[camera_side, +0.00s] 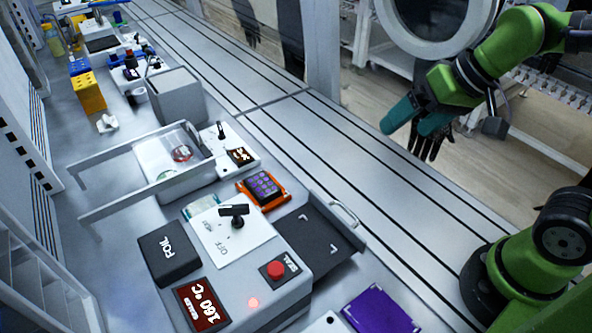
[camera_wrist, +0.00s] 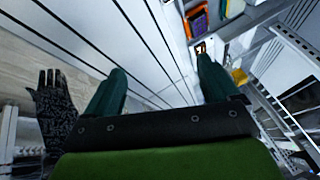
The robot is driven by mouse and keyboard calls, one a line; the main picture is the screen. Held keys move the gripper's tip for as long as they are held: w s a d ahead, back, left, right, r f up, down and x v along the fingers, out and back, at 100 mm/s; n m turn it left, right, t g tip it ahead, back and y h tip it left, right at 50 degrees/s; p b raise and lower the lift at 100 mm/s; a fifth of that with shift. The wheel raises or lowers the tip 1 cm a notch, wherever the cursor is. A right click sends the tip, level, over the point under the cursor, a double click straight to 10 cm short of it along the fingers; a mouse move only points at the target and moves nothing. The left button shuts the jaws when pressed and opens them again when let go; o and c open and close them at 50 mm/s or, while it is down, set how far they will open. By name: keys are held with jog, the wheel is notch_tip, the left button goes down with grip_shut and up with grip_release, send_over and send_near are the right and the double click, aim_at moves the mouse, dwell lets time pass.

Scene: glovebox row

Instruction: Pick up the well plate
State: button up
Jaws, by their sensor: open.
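The well plate (camera_side: 263,188), an orange frame with several round purple wells, lies near the middle of the bench, between the sealer unit and the small balance. An orange item at the top of the wrist view (camera_wrist: 198,22) looks like the same plate, partly cut off. My gripper (camera_side: 408,126) is open and empty, with its teal fingers up and to the right of the plate, well apart from it. In the wrist view my gripper (camera_wrist: 161,66) shows both fingers spread with nothing between them.
A black FOIL box (camera_side: 168,254) and a purple item (camera_side: 380,312) are nearby. Black gloves (camera_side: 430,142) hang beside my gripper. The grooved deck (camera_side: 330,150) is clear.

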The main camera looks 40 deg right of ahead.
jog(key=w+a+f+n+g, duration=0.1)
jog(key=w+a+g, duration=0.15)
jog(key=w, duration=0.35)
jog(key=w+a+n+g, duration=0.1)
jog(key=w+a, duration=0.3)
jog(key=w, duration=0.1)
jog(key=n+g+h, duration=0.1)
jog(key=g+h, duration=0.1)
send_over(262, 184)
jog(key=shift+f, duration=2.4)
notch_tip(262, 184, down, 16)
jog(key=shift+f, duration=0.15)
jog(key=c, duration=1)
